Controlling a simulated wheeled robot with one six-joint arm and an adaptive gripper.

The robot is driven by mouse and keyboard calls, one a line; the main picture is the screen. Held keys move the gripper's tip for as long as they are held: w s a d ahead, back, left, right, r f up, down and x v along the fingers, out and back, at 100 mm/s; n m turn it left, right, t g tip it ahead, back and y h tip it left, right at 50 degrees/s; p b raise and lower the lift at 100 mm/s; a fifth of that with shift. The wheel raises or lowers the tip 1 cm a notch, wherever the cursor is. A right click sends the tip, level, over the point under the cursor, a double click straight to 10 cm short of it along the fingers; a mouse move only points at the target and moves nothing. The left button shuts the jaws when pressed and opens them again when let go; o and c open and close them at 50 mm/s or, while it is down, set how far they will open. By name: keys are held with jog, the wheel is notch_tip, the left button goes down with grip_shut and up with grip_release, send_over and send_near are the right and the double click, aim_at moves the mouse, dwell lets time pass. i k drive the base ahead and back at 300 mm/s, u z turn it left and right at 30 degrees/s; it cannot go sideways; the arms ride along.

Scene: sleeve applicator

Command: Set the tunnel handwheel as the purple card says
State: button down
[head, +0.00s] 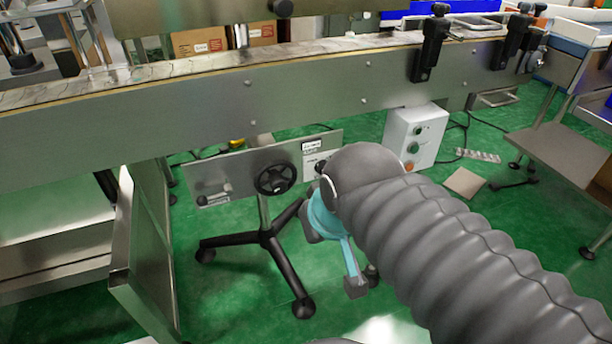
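A black handwheel (275,179) with spokes is mounted on a grey metal panel (235,172) below the conveyor. A white label with dark print (311,145) sits at the panel's upper right; its text is too small to read. I cannot make out a purple card. My arm covers the panel's right end. What seems to be my gripper (358,284) shows as small grey and light-blue parts below and right of the handwheel, apart from it in the picture. I cannot tell whether its fingers are open or shut.
The panel stands on a black-footed stand (268,240) on the green floor. The conveyor's long metal side (300,95) runs above it. A white control box (414,136) with knobs hangs to the right. A metal leg frame (147,250) stands at left.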

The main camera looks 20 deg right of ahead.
aim_at(278, 182)
jog(key=z, duration=1.35)
jog(key=k, duration=1.35)
jog(key=u, duration=1.25)
